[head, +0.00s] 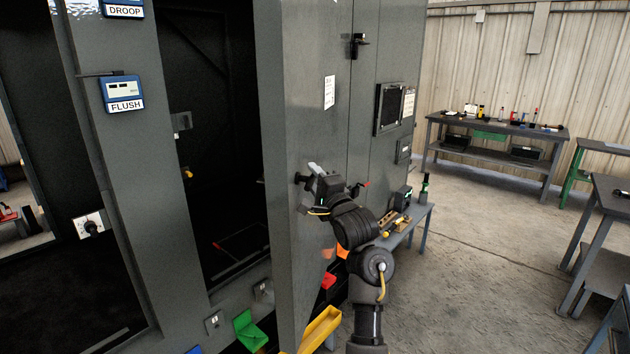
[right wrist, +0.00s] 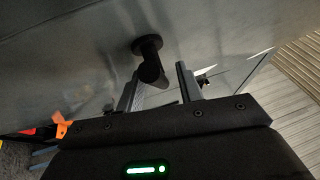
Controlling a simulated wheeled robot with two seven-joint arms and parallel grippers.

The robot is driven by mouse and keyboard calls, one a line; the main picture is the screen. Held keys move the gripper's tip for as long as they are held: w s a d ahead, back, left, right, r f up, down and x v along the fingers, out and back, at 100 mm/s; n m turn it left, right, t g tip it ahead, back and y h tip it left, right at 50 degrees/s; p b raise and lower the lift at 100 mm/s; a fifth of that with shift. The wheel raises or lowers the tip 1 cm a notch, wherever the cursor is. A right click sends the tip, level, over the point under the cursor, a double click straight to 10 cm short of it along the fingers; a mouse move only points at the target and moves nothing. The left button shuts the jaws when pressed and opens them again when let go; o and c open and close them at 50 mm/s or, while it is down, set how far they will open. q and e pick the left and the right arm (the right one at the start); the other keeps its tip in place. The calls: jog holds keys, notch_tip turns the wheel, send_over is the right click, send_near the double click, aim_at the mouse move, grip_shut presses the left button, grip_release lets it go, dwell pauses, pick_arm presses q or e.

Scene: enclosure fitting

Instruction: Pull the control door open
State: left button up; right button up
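A tall grey door (head: 305,110) of the enclosure stands swung out, with a dark open bay to its left; I cannot read a name on it. A black handle (right wrist: 150,62) with a round base sticks out of a grey door face in the right wrist view. My right gripper (right wrist: 160,72) is open, its two fingers apart with the handle between them, nearer the left finger. I cannot tell whether a finger touches it. In the head view the right gripper (head: 312,178) is at the face of the grey door. My left gripper is not in view.
Blue FLUSH (head: 122,94) and DROOP (head: 123,10) units sit on the left frame post. A low bench (head: 412,222) with tools stands behind my right arm. Yellow (head: 320,328) and green (head: 249,330) bins are low by the door. Open floor (head: 480,270) lies to the right.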

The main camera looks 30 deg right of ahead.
jog(key=b+v, duration=0.1)
jog(key=v, duration=0.9)
jog(key=shift+s, duration=0.4)
jog(key=shift+f, duration=0.1)
